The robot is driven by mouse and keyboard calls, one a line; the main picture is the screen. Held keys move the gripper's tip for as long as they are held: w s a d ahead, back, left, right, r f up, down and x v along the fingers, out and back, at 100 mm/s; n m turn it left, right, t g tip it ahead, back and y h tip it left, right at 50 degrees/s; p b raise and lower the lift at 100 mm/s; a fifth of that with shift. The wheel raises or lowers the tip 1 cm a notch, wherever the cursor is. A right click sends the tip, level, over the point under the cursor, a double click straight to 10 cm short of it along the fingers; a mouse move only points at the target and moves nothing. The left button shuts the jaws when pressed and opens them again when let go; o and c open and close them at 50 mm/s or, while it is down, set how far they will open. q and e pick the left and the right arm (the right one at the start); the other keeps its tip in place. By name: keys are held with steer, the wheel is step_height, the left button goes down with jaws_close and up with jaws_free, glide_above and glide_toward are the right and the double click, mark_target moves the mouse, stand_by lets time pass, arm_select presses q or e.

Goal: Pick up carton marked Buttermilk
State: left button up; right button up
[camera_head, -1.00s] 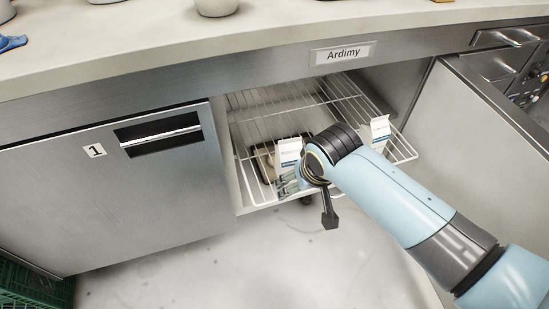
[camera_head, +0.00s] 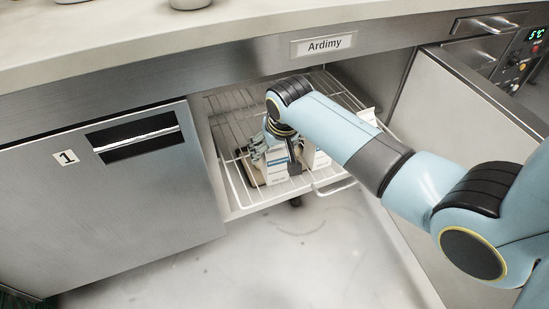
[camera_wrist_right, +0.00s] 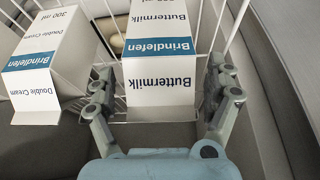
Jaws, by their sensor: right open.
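The Buttermilk carton (camera_wrist_right: 158,70), white with a blue Brindlefen band, stands between the two fingers of my right gripper (camera_wrist_right: 158,88) in the right wrist view. The fingers are spread on either side of it, and I cannot tell whether they touch it. In the head view, my right gripper (camera_head: 271,150) is at a white carton with a blue label (camera_head: 279,166) on the wire shelf, partly hidden by my arm. A Double Cream carton (camera_wrist_right: 48,58) stands to the left in the wrist view. My left gripper is not in view.
The wire shelf (camera_head: 238,190) sits under the steel counter (camera_head: 120,45) with the Ardimy label (camera_head: 324,45). An open door (camera_head: 455,110) stands at right, a closed one (camera_head: 100,215) at left.

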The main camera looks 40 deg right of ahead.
steer(key=shift+r, duration=0.1)
jaws_close()
stand_by(0.4)
steer(key=shift+r, duration=0.1)
